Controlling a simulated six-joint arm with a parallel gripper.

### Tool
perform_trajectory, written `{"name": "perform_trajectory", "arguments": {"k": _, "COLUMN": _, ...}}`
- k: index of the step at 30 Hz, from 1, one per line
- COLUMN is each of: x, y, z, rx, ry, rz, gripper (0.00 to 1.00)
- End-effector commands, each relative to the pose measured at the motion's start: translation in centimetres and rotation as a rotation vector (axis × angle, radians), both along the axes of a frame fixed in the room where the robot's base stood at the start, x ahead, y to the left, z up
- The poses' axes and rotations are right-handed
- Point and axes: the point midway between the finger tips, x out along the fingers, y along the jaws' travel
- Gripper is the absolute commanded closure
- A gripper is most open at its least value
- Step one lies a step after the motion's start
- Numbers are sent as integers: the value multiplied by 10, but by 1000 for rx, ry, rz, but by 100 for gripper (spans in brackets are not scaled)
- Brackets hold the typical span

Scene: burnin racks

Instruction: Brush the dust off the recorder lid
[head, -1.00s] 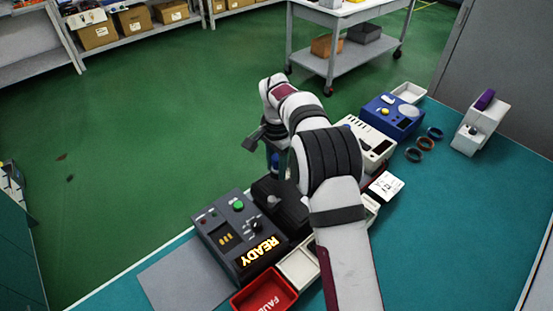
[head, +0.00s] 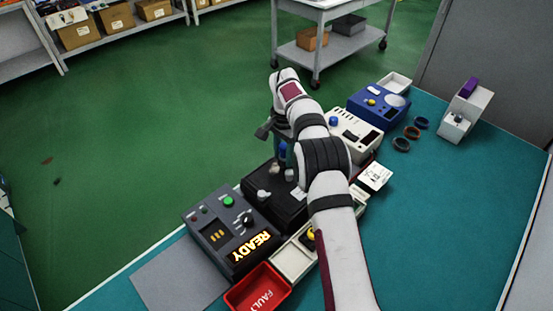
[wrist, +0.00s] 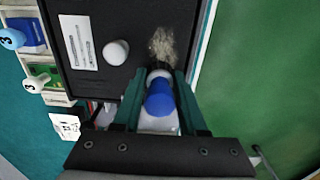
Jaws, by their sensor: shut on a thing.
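The black recorder lid (head: 284,208) is on the dark box beside the console with the lit READY sign. In the wrist view the lid (wrist: 105,82) fills the upper left, with a white knob (wrist: 116,52) and a label (wrist: 78,42). My gripper (wrist: 160,78) is shut on a blue-handled brush (wrist: 160,100) with a pale collar, near the lid's right edge. A fuzzy grey-beige patch (wrist: 162,45) lies just beyond the collar; I cannot tell bristles from dust in it. In the head view my arm partly hides the lid's far side.
The READY console (head: 232,230) stands left of the lid, with a red FAULT bin (head: 258,290) in front. A white device (head: 355,132) and a blue device (head: 378,104) stand beyond my arm.

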Motion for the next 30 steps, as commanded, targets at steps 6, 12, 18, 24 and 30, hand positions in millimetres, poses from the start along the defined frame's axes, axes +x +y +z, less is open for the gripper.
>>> {"name": "perform_trajectory", "arguments": {"k": 6, "x": 0, "y": -1, "z": 0, "rx": 0, "ry": 0, "rz": 2, "gripper": 100}}
{"name": "perform_trajectory", "arguments": {"k": 12, "x": -14, "y": 12, "z": 0, "rx": 1, "ry": 1, "rz": 1, "gripper": 100}}
{"name": "perform_trajectory", "arguments": {"k": 18, "x": -26, "y": 26, "z": -1, "rx": 1, "ry": 2, "rz": 0, "gripper": 100}}
{"name": "perform_trajectory", "arguments": {"k": 24, "x": -39, "y": 38, "z": 0, "rx": 0, "ry": 1, "rz": 2, "gripper": 100}}
{"name": "perform_trajectory", "arguments": {"k": 30, "x": -49, "y": 49, "z": 2, "rx": 1, "ry": 0, "rz": 0, "gripper": 100}}
